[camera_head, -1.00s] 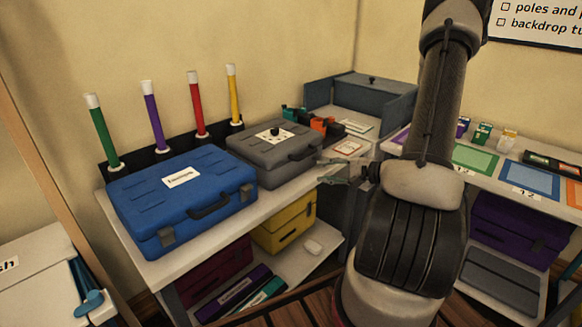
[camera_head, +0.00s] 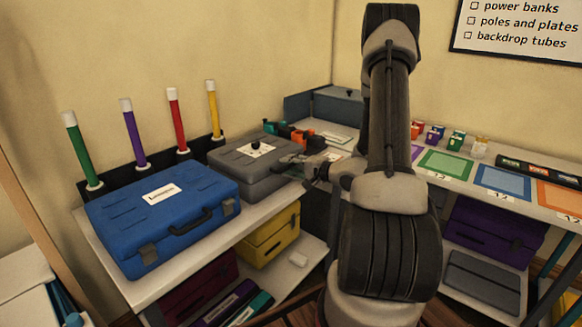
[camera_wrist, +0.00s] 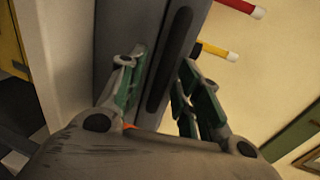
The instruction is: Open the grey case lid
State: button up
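The grey case (camera_head: 245,157) lies flat on the white shelf top (camera_head: 262,208), right of the blue case, with its lid down. A white label (camera_head: 256,149) with dark marks is on its lid. My gripper (camera_head: 288,164) is at the case's front right side and covers its handle area in the head view. In the wrist view, my gripper (camera_wrist: 165,85) has its green-padded fingers apart. The grey case (camera_wrist: 140,28) and a long dark bar on it, perhaps the handle (camera_wrist: 169,60), show between them. Contact cannot be told.
A blue case (camera_head: 165,215) stands close on the left. Colored tubes (camera_head: 178,120) stand upright behind. Small orange and dark items (camera_head: 300,135) lie just beyond the grey case. A grey open-fronted bin (camera_head: 335,105) is in the corner. A yellow box (camera_head: 270,238) is below.

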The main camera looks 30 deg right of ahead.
grip_shut()
jog(key=shift+r, duration=0.1)
